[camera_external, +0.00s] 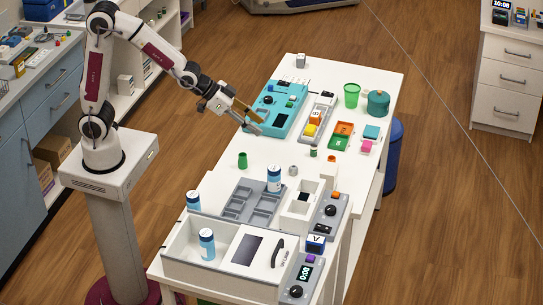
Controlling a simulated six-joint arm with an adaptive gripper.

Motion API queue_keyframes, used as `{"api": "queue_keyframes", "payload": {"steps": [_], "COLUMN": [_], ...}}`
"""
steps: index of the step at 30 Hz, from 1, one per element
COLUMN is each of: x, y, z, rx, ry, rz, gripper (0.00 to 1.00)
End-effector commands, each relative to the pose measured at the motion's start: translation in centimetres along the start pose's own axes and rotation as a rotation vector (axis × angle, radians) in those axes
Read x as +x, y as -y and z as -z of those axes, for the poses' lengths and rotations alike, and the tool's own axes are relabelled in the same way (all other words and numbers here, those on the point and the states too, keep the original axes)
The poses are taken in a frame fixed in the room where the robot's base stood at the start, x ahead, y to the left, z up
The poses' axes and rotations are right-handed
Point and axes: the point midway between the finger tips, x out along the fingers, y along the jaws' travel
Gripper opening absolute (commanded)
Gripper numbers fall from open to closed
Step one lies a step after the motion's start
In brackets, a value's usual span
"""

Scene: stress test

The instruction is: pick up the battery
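My gripper (250,122) hangs at the left edge of the white table, beside the teal device panel (258,100). A tan-gold elongated piece shows at the gripper; I cannot tell if it is part of the gripper or something held. The finger gap is too small to read. No object is clearly identifiable as the battery.
A green cup (352,96), teal pot (378,103) and orange and green trays (340,136) stand at the far right. A green bottle (243,160) stands near the left edge. Control boxes (328,215) line the front right. Some bare white tabletop shows mid-table.

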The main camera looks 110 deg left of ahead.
Motion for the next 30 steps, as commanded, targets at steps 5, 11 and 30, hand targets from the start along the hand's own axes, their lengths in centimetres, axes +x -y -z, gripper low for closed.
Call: {"api": "queue_keyframes", "payload": {"steps": [5,11,30], "x": [3.7,7.5,18.0], "y": [1.9,4.0,11.8], "z": [0.3,0.5,-2.6], "rx": [-0.021,-0.042,-0.099], "ry": [-0.039,-0.087,-0.241], "rz": [0.025,0.053,0.15], "gripper": [0.37,0.37,0.37]}}
